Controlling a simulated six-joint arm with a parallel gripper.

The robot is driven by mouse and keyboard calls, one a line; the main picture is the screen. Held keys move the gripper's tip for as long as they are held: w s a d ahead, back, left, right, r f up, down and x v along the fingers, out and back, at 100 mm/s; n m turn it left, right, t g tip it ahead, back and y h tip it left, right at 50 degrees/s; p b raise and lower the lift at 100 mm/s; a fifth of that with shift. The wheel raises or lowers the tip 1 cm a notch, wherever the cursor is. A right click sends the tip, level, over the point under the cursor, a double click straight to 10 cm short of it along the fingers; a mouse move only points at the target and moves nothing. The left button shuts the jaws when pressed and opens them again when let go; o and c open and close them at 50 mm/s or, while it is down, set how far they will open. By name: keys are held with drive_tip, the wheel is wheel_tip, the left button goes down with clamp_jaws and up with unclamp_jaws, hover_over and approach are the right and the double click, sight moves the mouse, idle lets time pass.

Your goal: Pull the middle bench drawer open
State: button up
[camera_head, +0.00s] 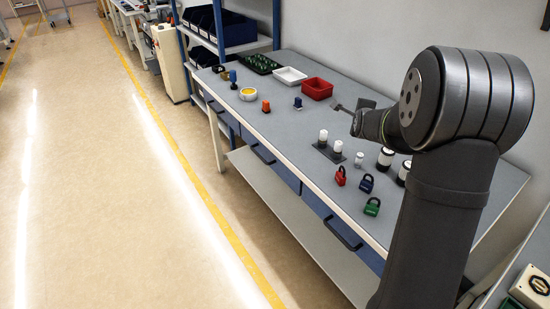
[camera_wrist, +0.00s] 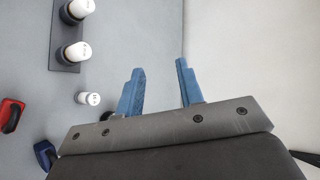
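The grey-topped bench (camera_head: 310,128) runs along the wall with blue drawers under its front edge. The middle drawer's dark bar handle (camera_head: 262,155) shows on the bench front, and the drawer looks shut. Another handle (camera_head: 343,235) is on the nearer drawer; the far drawer is only partly visible. My gripper (camera_head: 342,106) is above the bench top toward the wall side, well away from the drawer handles. In the wrist view my gripper (camera_wrist: 160,68) has its two blue fingers apart with nothing between them. No drawer shows in the wrist view.
White-capped cylinders (camera_head: 323,138), a red padlock (camera_head: 341,176), a blue padlock (camera_head: 367,183) and a green padlock (camera_head: 372,206) stand on the near bench top. Red (camera_head: 317,88) and white (camera_head: 289,76) trays are farther back. A lower shelf (camera_head: 275,200) lies beneath the drawers. The floor aisle in front is clear.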

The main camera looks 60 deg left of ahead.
drive_tip(key=s+a+f+n+g+y, duration=0.1)
drive_tip(key=s+a+n+y, duration=0.1)
drive_tip(key=s+a, duration=0.5)
drive_tip(key=s+a+f+n+g+y, duration=0.1)
drive_tip(key=s+a+f+n, duration=0.1)
drive_tip(key=s+a, duration=0.45)
drive_tip(key=s+a+f, duration=0.1)
drive_tip(key=f, duration=0.4)
drive_tip(key=s+a+f+m+g+y, duration=0.1)
drive_tip(key=s+f, duration=0.1)
drive_tip(key=f, duration=0.3)
drive_tip(key=s+a+f+m, duration=0.1)
drive_tip(key=s+f, duration=0.1)
drive_tip(key=f, duration=0.4)
drive_tip(key=shift+s+a+g+y, duration=0.15)
drive_tip(key=shift+a+g+y, duration=0.15)
drive_tip(key=shift+a, duration=0.05)
drive_tip(key=m, duration=0.2)
approach(263, 160)
drive_tip(key=shift+g+y, duration=0.3)
drive_tip(key=shift+y, duration=0.1)
drive_tip(key=x, duration=1.2)
drive_tip(key=shift+d+f, duration=0.15)
drive_tip(key=shift+f, duration=0.15)
drive_tip(key=shift+c, duration=0.4)
clamp_jaws()
